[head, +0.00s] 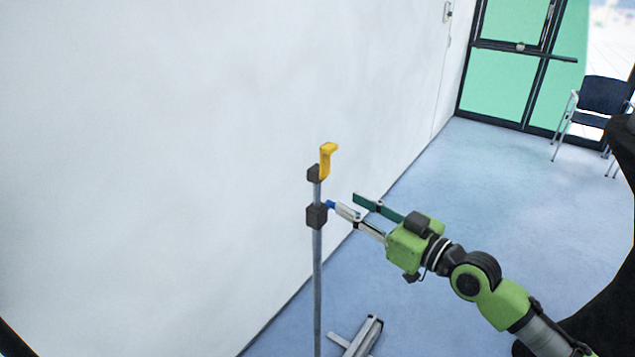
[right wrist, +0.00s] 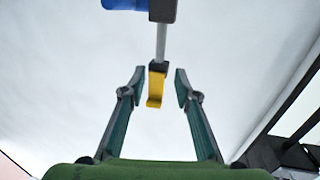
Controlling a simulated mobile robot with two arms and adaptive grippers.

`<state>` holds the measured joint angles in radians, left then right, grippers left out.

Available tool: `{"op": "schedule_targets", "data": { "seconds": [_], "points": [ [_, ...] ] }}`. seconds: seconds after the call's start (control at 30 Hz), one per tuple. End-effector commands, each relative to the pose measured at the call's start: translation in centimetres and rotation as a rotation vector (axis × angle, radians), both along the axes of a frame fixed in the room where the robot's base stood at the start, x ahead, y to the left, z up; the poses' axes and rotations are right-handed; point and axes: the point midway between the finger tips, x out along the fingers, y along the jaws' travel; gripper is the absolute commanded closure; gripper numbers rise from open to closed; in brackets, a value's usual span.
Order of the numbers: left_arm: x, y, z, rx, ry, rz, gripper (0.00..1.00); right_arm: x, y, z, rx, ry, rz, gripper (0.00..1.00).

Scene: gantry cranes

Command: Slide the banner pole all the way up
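The banner pole (head: 317,275) is a thin grey upright pole near the white wall in the head view. A dark collar (head: 317,215) with a blue knob (head: 330,204) sits on it. Above is a smaller dark block (head: 313,173) with a yellow hooked piece (head: 327,158). My right gripper (head: 347,203) is open and empty, its fingers pointing at the pole just right of the blue knob. In the right wrist view, the yellow piece (right wrist: 156,88) shows between the open fingertips, and the blue knob (right wrist: 124,4) is at the top edge. My left gripper is not in view.
A grey metal stand foot (head: 360,335) is on the blue floor at the bottom. The white wall (head: 180,150) runs behind the pole. A dark chair (head: 603,95) and green-paned door (head: 500,80) are far right. The floor between is clear.

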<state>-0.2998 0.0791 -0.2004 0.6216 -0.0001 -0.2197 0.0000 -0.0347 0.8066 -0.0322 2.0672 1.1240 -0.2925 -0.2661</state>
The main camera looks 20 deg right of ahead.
Motion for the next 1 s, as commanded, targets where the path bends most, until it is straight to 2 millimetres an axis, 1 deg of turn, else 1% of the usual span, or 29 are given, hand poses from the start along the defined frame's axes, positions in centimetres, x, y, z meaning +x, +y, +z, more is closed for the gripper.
{"op": "schedule_targets", "data": {
  "seconds": [0.03,0.3,0.5,0.7,0.97,1.0],
  "points": [
    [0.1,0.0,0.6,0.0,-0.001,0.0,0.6,0.9,0.4,0.6,0.007,-0.003,-0.001,0.71],
    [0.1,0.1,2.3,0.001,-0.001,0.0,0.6,5.8,2.9,0.5,0.004,-0.002,-0.001,0.71],
    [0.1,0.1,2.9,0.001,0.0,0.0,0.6,8.7,4.4,0.3,0.004,0.0,-0.001,0.71],
    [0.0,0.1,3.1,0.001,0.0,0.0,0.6,10.0,5.0,0.1,0.001,0.0,-0.001,0.71],
    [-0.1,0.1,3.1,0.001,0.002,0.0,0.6,10.1,5.1,0.0,0.001,0.0,0.0,0.71],
    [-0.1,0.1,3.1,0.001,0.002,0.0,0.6,10.1,5.1,0.0,0.001,0.0,0.0,0.74]
  ]
}}
